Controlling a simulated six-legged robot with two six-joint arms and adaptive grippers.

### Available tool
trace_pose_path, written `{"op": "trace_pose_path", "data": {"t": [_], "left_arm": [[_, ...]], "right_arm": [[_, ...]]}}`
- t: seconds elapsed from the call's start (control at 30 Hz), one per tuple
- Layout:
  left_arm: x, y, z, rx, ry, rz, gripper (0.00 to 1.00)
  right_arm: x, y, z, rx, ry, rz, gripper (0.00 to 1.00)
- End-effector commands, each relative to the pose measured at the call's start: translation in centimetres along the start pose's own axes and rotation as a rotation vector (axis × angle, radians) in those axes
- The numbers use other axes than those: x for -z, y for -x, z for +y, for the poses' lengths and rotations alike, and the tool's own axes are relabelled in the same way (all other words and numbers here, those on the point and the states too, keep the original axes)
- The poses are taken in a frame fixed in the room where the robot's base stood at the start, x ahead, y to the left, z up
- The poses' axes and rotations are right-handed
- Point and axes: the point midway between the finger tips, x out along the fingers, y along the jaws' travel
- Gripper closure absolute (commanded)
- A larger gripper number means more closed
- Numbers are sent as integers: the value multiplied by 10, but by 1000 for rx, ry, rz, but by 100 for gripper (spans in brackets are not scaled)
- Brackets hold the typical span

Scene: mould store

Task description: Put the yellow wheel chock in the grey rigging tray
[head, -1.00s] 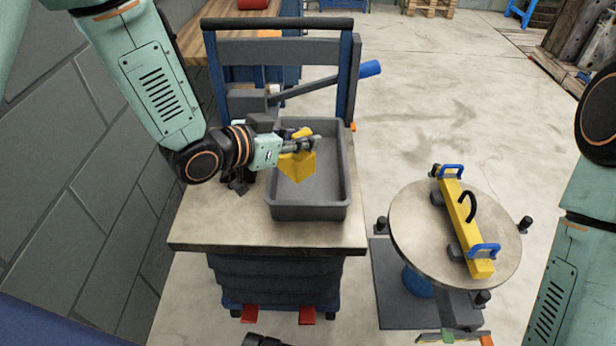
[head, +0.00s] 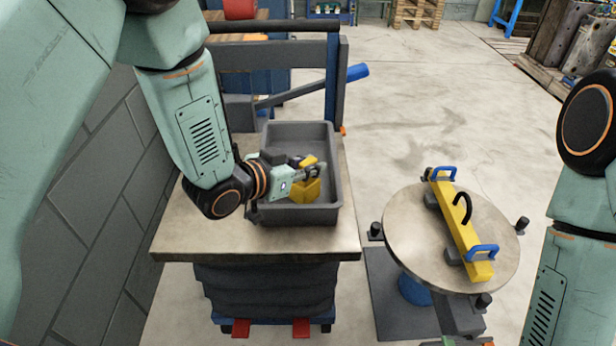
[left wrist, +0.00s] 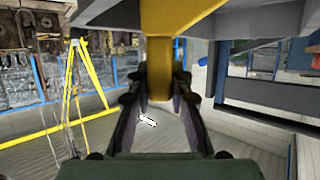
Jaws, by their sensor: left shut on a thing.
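The yellow wheel chock (head: 306,191) is in my left gripper (head: 316,173), which is shut on it. In the head view they are over the front part of the grey rigging tray (head: 332,160), inside its outline. I cannot tell whether the chock touches the tray floor. In the left wrist view the chock (left wrist: 161,45) shows between the two fingers. The fingers hide part of the chock. My right gripper is not in view; only part of the right arm shows at the right edge.
The tray stands on a lift table (head: 215,238) with a blue-gripped lever (head: 357,72) behind it. A round table (head: 405,235) at the right carries a yellow beam (head: 462,225) with blue handles. A grey block wall (head: 95,200) is close on the left. Concrete floor lies open behind.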

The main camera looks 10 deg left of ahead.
Motion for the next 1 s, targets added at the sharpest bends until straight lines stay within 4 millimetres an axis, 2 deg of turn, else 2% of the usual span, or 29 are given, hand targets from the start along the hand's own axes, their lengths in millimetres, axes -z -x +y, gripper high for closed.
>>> {"op": "trace_pose_path", "data": {"t": [0.03, 0.13, 0.53, 0.57, 0.6, 0.8, 1.0], "left_arm": [[-11, -5, 0, 0, 2, -1, 100], [-21, -9, 0, 0, 0, -1, 100], [-24, -10, 0, 0, -1, -1, 100], [-24, -10, 0, 0, 0, -2, 78], [-24, -9, 0, 0, 0, -2, 75], [-23, -9, 0, -1, 0, -2, 58], [-23, -9, 0, -1, 0, -2, 58]], "right_arm": [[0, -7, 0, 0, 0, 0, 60], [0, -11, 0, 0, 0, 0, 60], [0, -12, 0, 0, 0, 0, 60], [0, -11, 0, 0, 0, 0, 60], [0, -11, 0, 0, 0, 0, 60], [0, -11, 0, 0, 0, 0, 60], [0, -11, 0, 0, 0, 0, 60]]}}
